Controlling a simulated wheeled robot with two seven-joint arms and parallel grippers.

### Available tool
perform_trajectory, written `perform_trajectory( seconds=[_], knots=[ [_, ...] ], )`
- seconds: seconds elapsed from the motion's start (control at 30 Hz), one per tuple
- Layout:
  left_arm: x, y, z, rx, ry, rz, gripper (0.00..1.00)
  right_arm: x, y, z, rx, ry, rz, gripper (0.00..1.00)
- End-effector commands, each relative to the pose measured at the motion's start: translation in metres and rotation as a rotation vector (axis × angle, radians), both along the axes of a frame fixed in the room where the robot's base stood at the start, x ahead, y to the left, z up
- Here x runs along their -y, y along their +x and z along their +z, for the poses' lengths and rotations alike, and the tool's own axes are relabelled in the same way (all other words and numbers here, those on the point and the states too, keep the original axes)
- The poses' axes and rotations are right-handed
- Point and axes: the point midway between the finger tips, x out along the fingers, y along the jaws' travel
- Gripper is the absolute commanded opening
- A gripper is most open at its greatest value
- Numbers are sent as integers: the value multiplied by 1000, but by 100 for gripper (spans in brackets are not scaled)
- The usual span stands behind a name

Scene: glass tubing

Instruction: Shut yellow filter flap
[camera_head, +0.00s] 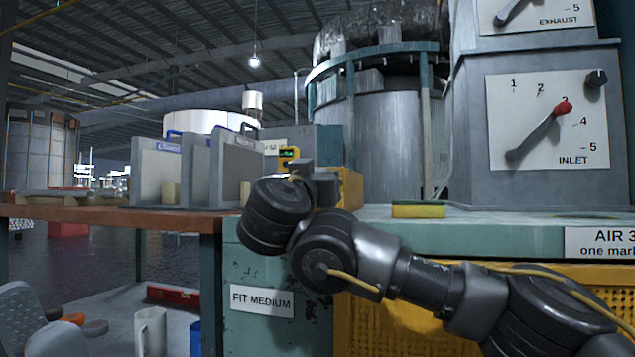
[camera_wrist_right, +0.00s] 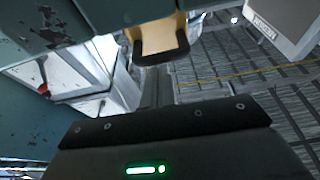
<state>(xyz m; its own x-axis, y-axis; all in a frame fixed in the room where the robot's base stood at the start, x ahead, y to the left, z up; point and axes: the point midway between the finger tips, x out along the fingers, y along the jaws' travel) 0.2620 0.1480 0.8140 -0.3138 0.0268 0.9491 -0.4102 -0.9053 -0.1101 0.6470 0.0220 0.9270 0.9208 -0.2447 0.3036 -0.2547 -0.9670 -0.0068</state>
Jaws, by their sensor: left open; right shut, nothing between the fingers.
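A yellow-orange boxy part (camera_head: 351,189) stands at the counter's left end, partly hidden behind my right gripper (camera_head: 305,172). I cannot tell whether it is the filter flap or how far it is open. My right arm reaches in from the right across the counter front; its gripper is shut and empty beside this part, and contact is unclear. In the right wrist view, a tan block with a dark rim (camera_wrist_right: 160,42) shows ahead of the gripper housing; I cannot tell what it is.
A perforated yellow panel (camera_head: 385,325) is below the counter (camera_head: 490,232). A yellow sponge (camera_head: 418,209) lies on top, beside a grey dial box (camera_head: 505,120). Upright grey panels (camera_head: 230,170) stand on the brown-topped table (camera_head: 100,211). A white jug (camera_head: 150,330) stands below.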

Motion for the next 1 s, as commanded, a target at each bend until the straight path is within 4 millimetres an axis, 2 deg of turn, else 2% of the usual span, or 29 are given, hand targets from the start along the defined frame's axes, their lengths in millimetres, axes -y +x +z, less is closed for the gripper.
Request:
perform_trajectory(
  seconds=[0.03,0.5,0.67,0.77,0.87,0.9,1.0],
  knots=[
    [0,0,-3,0,0,0,47,-2,2,-11,-12,-7,-4,0],
    [0,0,-4,0,-1,0,47,-3,2,-14,-16,-12,-6,0],
    [0,0,-1,0,-1,0,47,-4,0,-2,-12,-10,-4,0],
    [0,0,4,0,1,-1,47,-5,-4,18,-7,-6,-2,0],
    [1,0,11,-1,4,0,47,-4,-9,44,3,-3,0,0],
    [1,0,8,-1,6,1,47,-8,-19,33,4,-9,3,0],
    [1,-1,10,2,6,0,47,-13,-39,21,4,-9,3,0]
  ],
)
